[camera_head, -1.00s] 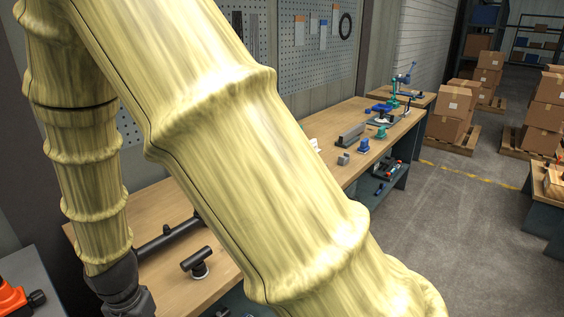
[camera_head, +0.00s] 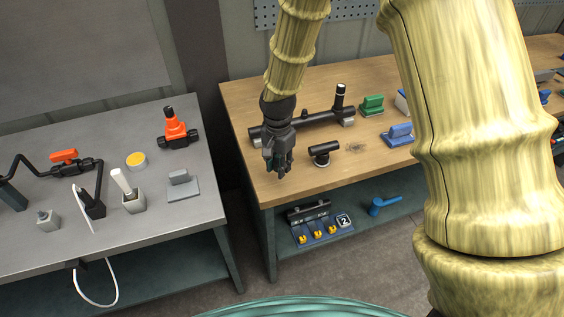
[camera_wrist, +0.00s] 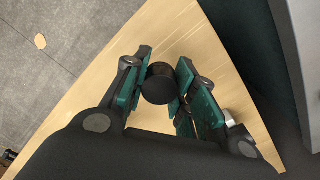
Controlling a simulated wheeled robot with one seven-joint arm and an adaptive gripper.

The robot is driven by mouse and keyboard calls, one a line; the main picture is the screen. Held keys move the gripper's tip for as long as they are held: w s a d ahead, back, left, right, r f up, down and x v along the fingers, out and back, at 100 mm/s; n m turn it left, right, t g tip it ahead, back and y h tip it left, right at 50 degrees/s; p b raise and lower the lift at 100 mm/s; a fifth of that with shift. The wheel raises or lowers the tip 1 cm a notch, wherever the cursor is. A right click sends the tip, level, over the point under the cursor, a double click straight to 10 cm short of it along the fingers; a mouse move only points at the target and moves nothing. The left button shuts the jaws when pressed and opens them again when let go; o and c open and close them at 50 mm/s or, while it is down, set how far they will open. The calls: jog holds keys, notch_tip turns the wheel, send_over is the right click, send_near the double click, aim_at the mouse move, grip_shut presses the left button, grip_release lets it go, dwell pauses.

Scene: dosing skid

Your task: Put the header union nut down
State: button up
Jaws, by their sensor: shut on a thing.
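My gripper (camera_head: 279,165) hangs pointing down over the left front part of the wooden bench (camera_head: 240,100). In the wrist view my gripper (camera_wrist: 160,88) is shut on a black round piece, the header union nut (camera_wrist: 158,84), between its green finger pads. In the head view the nut cannot be made out between the fingers. The wooden top lies below; I cannot tell whether the nut touches it. A black header pipe (camera_head: 318,119) with an upright stub lies on the bench just behind and right of my gripper.
A small black tee (camera_head: 323,152) stands right of my gripper. Green (camera_head: 372,104) and blue (camera_head: 397,133) blocks stand farther right. A grey table (camera_head: 120,240) with an orange-topped valve (camera_head: 175,127) is at left, across a gap. The bench's left front corner is clear.

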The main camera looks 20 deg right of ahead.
jog(key=shift+w+d+f, duration=0.1)
jog(key=shift+w+d, duration=0.35)
jog(key=shift+w, duration=0.2)
jog(key=shift+w+d+f, duration=0.1)
jog(key=shift+w+d, duration=0.3)
jog(key=shift+w, duration=0.25)
jog(key=shift+f+p, duration=0.9)
jog(key=shift+f, duration=0.85)
jog(key=shift+f, duration=0.3)
jog(key=shift+s+f, duration=0.25)
jog(key=o, duration=0.8)
jog(key=shift+o, duration=0.7)
jog(key=shift+f, duration=0.25)
